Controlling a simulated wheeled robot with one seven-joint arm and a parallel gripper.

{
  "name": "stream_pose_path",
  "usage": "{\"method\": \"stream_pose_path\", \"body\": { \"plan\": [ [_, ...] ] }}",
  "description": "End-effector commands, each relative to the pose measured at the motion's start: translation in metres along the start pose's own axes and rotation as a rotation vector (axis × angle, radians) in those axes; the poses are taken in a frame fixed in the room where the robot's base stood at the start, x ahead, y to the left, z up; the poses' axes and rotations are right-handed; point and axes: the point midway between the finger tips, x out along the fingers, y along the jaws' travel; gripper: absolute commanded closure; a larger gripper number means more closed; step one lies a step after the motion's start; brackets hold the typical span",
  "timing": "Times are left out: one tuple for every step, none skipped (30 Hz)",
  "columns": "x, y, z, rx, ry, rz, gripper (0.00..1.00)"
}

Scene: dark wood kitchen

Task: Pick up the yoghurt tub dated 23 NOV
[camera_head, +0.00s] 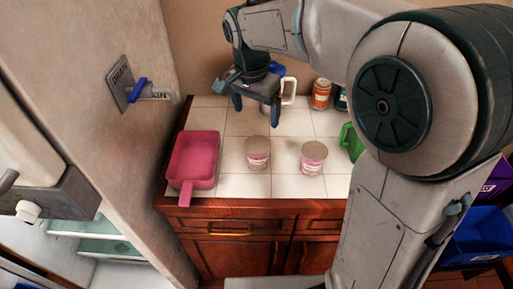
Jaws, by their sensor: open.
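Two similar small tubs with pinkish labels and brownish lids stand upright on the white tiled counter (233,187). The left tub (258,153) is near the middle of the counter, and the right tub (313,158) is a short way to its right. Their printed dates are too small to read, so I cannot tell which one is dated 23 NOV. My gripper (256,106) is open and empty. In the picture it is above and behind the left tub, pointing down, and apart from both tubs.
A pink pan (194,160) lies at the counter's left, its handle over the front edge. A white mug (288,92), an orange jar (321,94) and a green item (351,142) stand behind and right. A blue tap lever (137,91) sticks out on the left.

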Motion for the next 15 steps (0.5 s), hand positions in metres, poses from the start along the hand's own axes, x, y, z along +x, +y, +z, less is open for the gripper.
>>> {"method": "stream_pose_path", "body": {
  "plan": [
    [0.004,-0.003,0.000,0.006,-0.001,0.003,0.15],
    [0.007,-0.003,0.001,0.008,-0.001,0.005,0.15],
    [0.013,-0.004,0.001,0.009,-0.002,0.006,0.15],
    [0.018,-0.003,0.001,0.009,-0.002,0.007,0.15],
    [0.024,-0.003,0.001,0.009,-0.003,0.008,0.15],
    [0.032,-0.003,0.001,0.009,-0.003,0.008,0.15],
    [0.038,-0.003,0.001,0.008,-0.003,0.007,0.15],
    [0.044,-0.003,0.001,0.008,-0.003,0.008,0.15],
    [0.053,-0.003,0.001,0.008,-0.003,0.008,0.15],
    [0.058,-0.003,0.002,0.008,-0.003,0.007,0.15],
    [0.063,-0.003,0.001,0.008,-0.002,0.006,0.15],
    [0.069,-0.003,0.001,0.008,-0.002,0.006,0.15],
    [0.073,-0.003,0.001,0.007,-0.002,0.006,0.15],
    [0.077,-0.003,0.001,0.007,-0.002,0.006,0.15],
    [0.080,-0.003,0.001,0.007,-0.001,0.004,0.15]
  ]
}}
